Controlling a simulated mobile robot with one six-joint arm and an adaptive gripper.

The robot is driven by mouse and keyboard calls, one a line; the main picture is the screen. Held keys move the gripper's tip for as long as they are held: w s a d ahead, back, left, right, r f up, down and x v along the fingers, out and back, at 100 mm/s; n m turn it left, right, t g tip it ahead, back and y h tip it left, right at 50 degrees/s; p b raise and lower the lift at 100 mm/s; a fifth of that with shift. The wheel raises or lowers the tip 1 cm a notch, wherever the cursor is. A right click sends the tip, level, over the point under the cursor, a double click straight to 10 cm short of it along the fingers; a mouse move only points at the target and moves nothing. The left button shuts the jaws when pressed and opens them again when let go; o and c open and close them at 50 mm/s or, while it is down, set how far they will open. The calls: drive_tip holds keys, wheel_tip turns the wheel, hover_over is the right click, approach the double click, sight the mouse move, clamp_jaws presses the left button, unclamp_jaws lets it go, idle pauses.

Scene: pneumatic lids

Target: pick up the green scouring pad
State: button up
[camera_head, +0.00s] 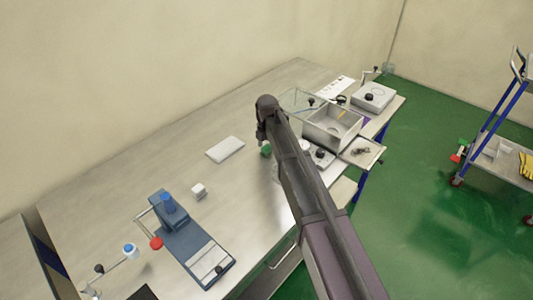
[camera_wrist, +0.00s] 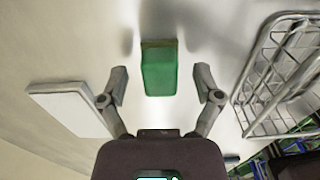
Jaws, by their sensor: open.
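The green scouring pad (camera_wrist: 159,73) lies on the bench in the wrist view, a green block with a brownish strip at its far end. In the head view only a small green part of it (camera_head: 266,150) shows beside my arm. My gripper (camera_wrist: 161,84) is open, with one finger on each side of the pad. I see gaps between the fingers and the pad. The height of the fingers above the bench is hard to tell. In the head view my arm hides most of the gripper.
A white flat block (camera_wrist: 72,108) lies left of the gripper in the wrist view. A wire rack (camera_wrist: 277,75) stands close to the right finger. In the head view, a grey open box (camera_head: 334,127) stands right of my arm. A blue fixture (camera_head: 190,245) stands at the front left.

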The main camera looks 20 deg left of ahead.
idle(0.5)
clamp_jaws()
